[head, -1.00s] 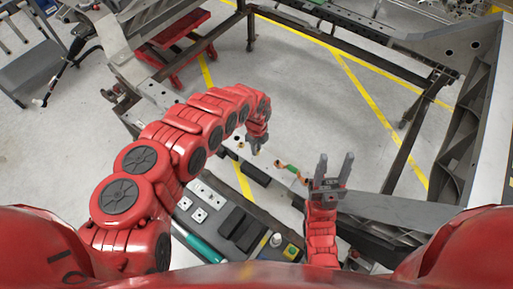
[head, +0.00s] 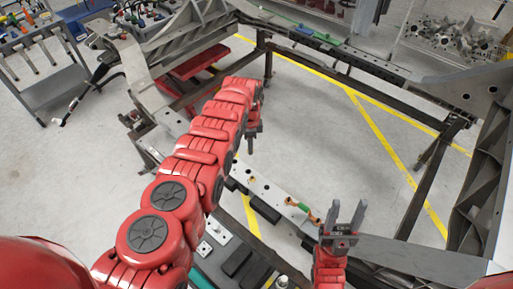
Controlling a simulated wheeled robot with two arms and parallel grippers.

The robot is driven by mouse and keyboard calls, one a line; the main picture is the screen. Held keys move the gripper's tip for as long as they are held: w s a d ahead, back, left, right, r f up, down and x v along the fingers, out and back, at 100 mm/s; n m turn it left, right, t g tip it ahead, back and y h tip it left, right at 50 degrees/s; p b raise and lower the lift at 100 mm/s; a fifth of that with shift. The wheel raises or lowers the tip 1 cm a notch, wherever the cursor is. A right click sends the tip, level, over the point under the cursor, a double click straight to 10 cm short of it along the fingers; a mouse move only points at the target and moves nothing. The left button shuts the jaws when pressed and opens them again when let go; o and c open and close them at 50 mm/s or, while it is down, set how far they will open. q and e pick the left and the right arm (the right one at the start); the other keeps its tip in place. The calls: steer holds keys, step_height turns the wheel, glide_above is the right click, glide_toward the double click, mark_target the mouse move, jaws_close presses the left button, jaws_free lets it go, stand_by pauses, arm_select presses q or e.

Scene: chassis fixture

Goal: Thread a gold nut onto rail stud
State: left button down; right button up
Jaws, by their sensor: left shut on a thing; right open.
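My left gripper (head: 251,145) points down above the far end of the light grey rail plate (head: 265,190). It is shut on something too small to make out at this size. A small gold-coloured piece (head: 252,181) shows on the plate, below the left gripper and apart from it; I cannot tell a nut from a stud there. My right gripper (head: 346,214) is open and empty, its two fingers pointing up the picture, just right of the plate's near end.
A green and copper-coloured piece (head: 302,207) lies on the plate near my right gripper. Dark blocks (head: 265,209) sit along the plate's near side. A dark steel frame (head: 335,52) stands beyond, with open floor inside it. A grey tool cart (head: 45,65) is far left.

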arm_select(q)
steer(key=shift+w+a+r+n, duration=0.25)
steer(key=shift+a+r+n, duration=0.15)
steer(key=shift+r, duration=0.2)
steer(key=shift+w+a+r+n, duration=0.25)
steer(key=shift+r+n, duration=0.25)
steer(key=shift+r, duration=0.05)
steer(key=shift+a+r, duration=0.15)
steer(key=shift+r, duration=0.05)
steer(key=r+n, duration=0.1)
steer(key=a+r+n+b, duration=0.1)
steer(key=w+a+r+n, duration=0.1)
steer(key=r, duration=0.1)
steer(key=shift+a+r+n, duration=0.1)
steer(key=shift+a+n, duration=0.1)
steer(key=shift+n, duration=0.1)
steer(key=shift+a+r+n, duration=0.1)
steer(key=shift+r+n, duration=0.15)
steer(key=shift+n, duration=0.05)
steer(key=shift+w+r, duration=0.1)
